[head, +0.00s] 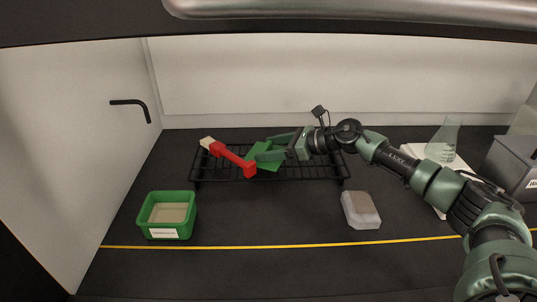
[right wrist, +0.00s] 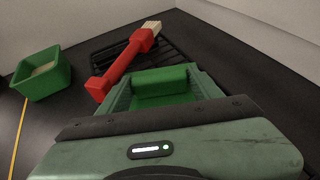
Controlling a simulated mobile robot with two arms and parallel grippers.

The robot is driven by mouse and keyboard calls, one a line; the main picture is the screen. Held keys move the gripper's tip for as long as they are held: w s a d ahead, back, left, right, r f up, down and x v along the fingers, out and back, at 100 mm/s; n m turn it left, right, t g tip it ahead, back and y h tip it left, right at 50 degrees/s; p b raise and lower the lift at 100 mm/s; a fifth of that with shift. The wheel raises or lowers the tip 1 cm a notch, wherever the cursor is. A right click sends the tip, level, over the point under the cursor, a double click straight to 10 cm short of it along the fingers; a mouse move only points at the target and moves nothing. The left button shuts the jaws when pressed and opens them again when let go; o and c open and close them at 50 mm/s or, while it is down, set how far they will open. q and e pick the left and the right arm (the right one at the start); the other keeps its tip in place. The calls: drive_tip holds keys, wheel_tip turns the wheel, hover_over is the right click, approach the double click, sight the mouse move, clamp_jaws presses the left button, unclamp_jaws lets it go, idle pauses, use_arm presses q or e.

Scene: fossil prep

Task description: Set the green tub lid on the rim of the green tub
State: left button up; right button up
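The green tub (head: 167,228) stands open on the dark bench at the left, with pale material inside and a white label on its front. It also shows in the right wrist view (right wrist: 44,83). The green tub lid (head: 261,158) is at the black wire rack, partly hidden by my right gripper (head: 268,146). In the right wrist view the lid (right wrist: 162,84) shows between the fingers. The right fingers are spread wide around part of the lid; contact is not clear. My left gripper is not in view.
A red-handled brush (head: 233,159) with pale bristles lies on the wire rack (head: 318,178), close left of the lid. A pale block (head: 361,210) sits at centre right. A flask (head: 443,140) and grey box (head: 513,165) stand at right. The bench between tub and block is clear.

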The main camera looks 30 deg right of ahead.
drive_tip(key=c, duration=0.5)
drive_tip(key=shift+w+f, duration=0.1)
drive_tip(key=shift+w, duration=0.05)
drive_tip(key=shift+c, duration=1.4)
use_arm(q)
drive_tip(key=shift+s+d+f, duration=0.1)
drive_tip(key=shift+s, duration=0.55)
use_arm(e)
drive_tip(key=shift+a, duration=0.1)
drive_tip(key=shift+r, duration=0.7)
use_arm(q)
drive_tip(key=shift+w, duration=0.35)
use_arm(e)
wheel_tip(320, 180, up, 19)
drive_tip(key=shift+f, duration=0.15)
